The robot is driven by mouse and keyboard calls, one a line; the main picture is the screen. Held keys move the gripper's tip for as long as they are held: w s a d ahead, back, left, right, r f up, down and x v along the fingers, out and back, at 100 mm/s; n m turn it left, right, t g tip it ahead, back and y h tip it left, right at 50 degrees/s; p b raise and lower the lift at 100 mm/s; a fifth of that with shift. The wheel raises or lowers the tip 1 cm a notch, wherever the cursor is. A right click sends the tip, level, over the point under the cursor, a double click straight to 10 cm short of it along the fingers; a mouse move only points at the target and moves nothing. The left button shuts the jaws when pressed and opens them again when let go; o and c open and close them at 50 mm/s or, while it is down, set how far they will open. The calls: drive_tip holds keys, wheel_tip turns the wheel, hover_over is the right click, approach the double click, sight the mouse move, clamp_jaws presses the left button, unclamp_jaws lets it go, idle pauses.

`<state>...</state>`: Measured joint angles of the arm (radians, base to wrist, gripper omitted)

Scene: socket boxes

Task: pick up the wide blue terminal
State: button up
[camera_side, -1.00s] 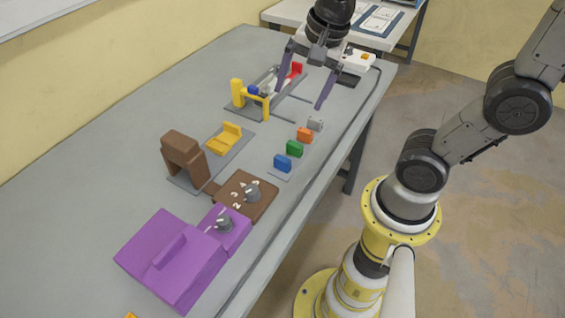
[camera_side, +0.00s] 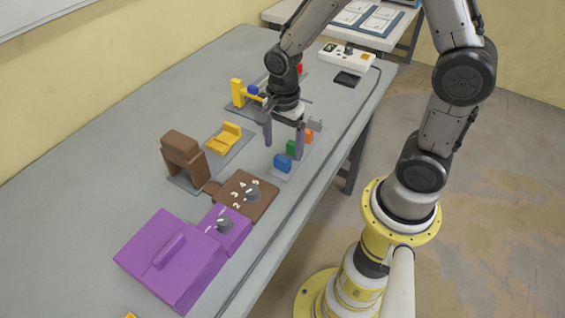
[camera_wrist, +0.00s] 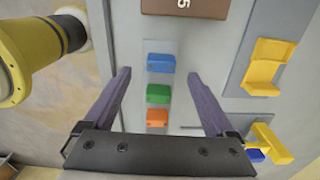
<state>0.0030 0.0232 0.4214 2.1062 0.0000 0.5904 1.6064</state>
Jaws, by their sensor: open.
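The blue terminal (camera_side: 282,162) is a small block at the near end of a row along the table's right side. It also shows in the wrist view (camera_wrist: 160,63), upper middle. A green terminal (camera_side: 293,148) and an orange terminal (camera_wrist: 157,116) follow it in line. My gripper (camera_side: 284,148) is open and empty above the row; in the wrist view its fingers (camera_wrist: 160,78) spread to either side of the row. I cannot tell its exact height over the blue terminal.
A yellow holder (camera_side: 224,138) and a brown upright block (camera_side: 184,150) lie left. A white panel (camera_side: 345,56) is at the back. The table's right edge is close.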

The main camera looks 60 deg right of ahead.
sight(283, 158)
drive_tip(key=shift+w+f, duration=0.1)
drive_tip(key=shift+f, duration=2.7)
clamp_jaws()
drive_tip(key=shift+r, duration=0.15)
